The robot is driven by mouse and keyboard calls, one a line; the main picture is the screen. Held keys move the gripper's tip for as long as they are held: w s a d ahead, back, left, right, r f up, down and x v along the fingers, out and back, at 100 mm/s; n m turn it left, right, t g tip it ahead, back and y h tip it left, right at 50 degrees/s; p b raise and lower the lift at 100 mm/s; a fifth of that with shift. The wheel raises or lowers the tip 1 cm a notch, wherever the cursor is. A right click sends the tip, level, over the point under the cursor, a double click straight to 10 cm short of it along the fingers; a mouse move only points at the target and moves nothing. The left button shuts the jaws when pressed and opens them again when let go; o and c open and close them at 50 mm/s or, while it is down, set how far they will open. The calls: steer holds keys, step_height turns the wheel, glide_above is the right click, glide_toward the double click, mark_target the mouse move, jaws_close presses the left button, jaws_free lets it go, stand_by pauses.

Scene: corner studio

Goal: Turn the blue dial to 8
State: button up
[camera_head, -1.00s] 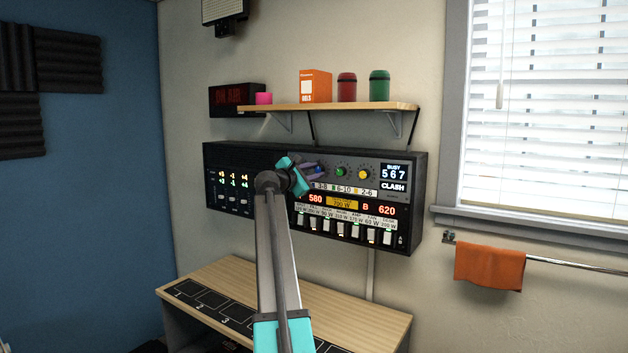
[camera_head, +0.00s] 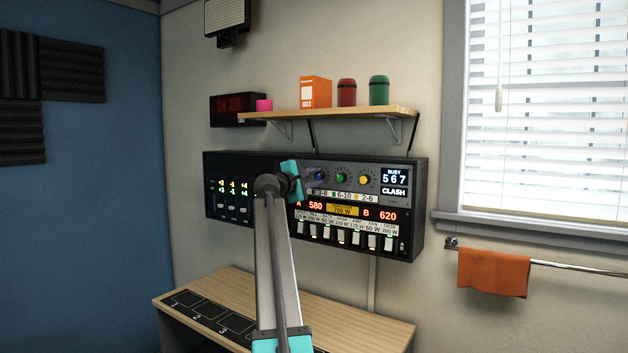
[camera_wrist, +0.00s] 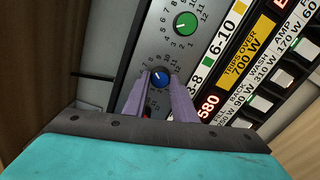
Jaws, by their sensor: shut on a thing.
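A green dial (camera_head: 341,178) and a yellow dial (camera_head: 364,180) sit to the right. A display (camera_head: 394,176) reads BUSY 5 6 7 and CLASH. A row of white switches (camera_head: 342,236) lies below. A wooden shelf (camera_head: 345,112) overhangs the panel, and a desk (camera_head: 345,322) stands beneath.

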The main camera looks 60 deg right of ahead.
steer(key=o, duration=1)
steer(key=shift+d, duration=0.1)
steer(key=shift+o, duration=0.2)
steer(key=a+b, duration=0.1)
steer(key=a, duration=1.3)
steer(key=shift+w, duration=0.1)
